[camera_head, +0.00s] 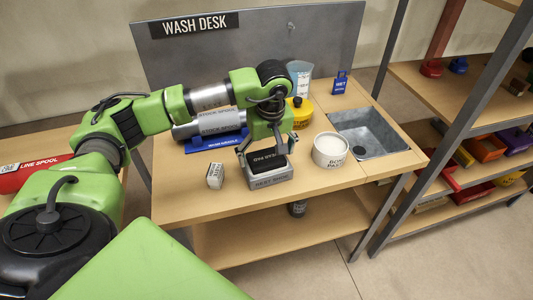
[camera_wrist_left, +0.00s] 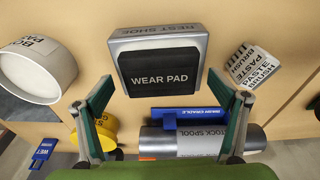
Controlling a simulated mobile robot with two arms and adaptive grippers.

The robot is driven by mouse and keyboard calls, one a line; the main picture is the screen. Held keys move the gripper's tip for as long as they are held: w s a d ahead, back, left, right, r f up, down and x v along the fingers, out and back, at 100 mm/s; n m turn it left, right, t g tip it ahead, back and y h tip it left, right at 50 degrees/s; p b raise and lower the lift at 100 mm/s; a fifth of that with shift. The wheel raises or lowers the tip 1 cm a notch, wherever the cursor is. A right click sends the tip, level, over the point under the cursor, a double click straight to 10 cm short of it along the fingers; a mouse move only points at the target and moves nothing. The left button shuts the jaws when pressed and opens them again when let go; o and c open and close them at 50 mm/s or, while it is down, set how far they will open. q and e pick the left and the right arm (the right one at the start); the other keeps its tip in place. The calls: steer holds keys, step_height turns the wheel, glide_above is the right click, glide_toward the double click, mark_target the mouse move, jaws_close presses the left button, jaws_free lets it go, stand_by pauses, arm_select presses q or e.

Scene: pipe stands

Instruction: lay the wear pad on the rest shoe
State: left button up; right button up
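The black wear pad (camera_head: 268,161) lies on the grey rest shoe (camera_head: 271,183) near the front of the desk. In the left wrist view the wear pad (camera_wrist_left: 160,77) appears flat, its label facing up, with a grey border of the rest shoe (camera_wrist_left: 160,37) showing around the top and sides. My left gripper (camera_head: 265,150) is just above the pad. Its fingers stand wide apart on either side in the left wrist view (camera_wrist_left: 158,85), with nothing between them. The pad hides the shoe's lower edge there. My right gripper is not in view.
Behind are a stock spool (camera_head: 210,122) on a blue cradle and a yellow container (camera_head: 300,110). The sink (camera_head: 370,135) is at right; the front left desk is clear.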

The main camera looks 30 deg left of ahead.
mark_target(268, 162)
arm_select(q)
step_height(268, 162, up, 12)
steer(key=s+d, duration=0.1)
steer(key=shift+d, duration=0.2)
stand_by(0.3)
steer(key=shift+s+f, duration=0.1)
steer(key=shift+f, duration=0.05)
stand_by(0.3)
